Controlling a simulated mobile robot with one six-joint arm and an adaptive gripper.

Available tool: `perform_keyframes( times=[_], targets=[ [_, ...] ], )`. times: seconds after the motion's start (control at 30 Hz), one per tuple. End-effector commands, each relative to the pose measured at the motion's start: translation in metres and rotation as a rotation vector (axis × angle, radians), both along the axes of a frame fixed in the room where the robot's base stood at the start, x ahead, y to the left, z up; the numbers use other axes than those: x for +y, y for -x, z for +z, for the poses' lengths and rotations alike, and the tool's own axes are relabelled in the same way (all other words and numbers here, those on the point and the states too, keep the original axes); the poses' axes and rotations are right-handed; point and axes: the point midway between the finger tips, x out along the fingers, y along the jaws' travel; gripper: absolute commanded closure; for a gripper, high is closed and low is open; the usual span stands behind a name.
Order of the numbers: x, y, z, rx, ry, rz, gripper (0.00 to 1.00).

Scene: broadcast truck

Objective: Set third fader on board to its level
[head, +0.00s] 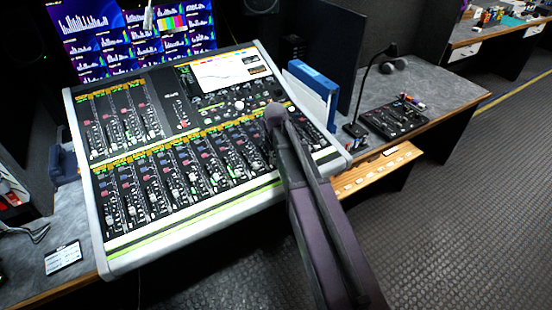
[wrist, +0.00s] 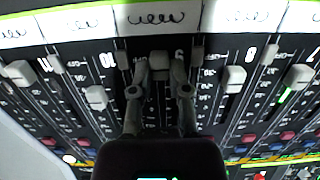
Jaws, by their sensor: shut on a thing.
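The mixing board (head: 185,236) lies tilted on the desk, with two banks of faders and a small screen at its upper right. My gripper (head: 277,112) reaches over the board's right part; my arm hides the controls under it in the head view. In the wrist view my gripper (wrist: 161,75) has its two fingers on either side of a grey fader cap (wrist: 160,60), shut on it. This cap sits near the white scribble strip, by a mark that looks like 9. Neighbouring fader caps stand at left (wrist: 97,97) and right (wrist: 233,78), apart from my fingers.
A blue binder (head: 313,77) stands behind the board's right corner. A gooseneck microphone (head: 372,75) and a small black control panel (head: 394,118) are to the right. Monitors (head: 130,35) stand behind. Coloured buttons (wrist: 285,136) lie near my gripper.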

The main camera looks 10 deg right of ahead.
Motion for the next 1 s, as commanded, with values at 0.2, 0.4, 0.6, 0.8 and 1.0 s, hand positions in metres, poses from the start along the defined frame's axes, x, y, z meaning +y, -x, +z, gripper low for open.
perform_keyframes(
  times=[0.2, 0.4, 0.6, 0.8, 1.0],
  targets=[
    [0.005, -0.019, 0.003, 0.000, 0.001, 0.001, 1.00],
    [0.011, -0.035, 0.005, 0.001, 0.001, 0.001, 1.00],
    [0.011, -0.034, 0.005, 0.001, 0.001, 0.000, 1.00],
    [0.011, -0.034, 0.005, 0.000, 0.001, 0.000, 0.43],
    [0.011, -0.034, 0.005, 0.000, 0.001, 0.001, 0.43]
  ],
)
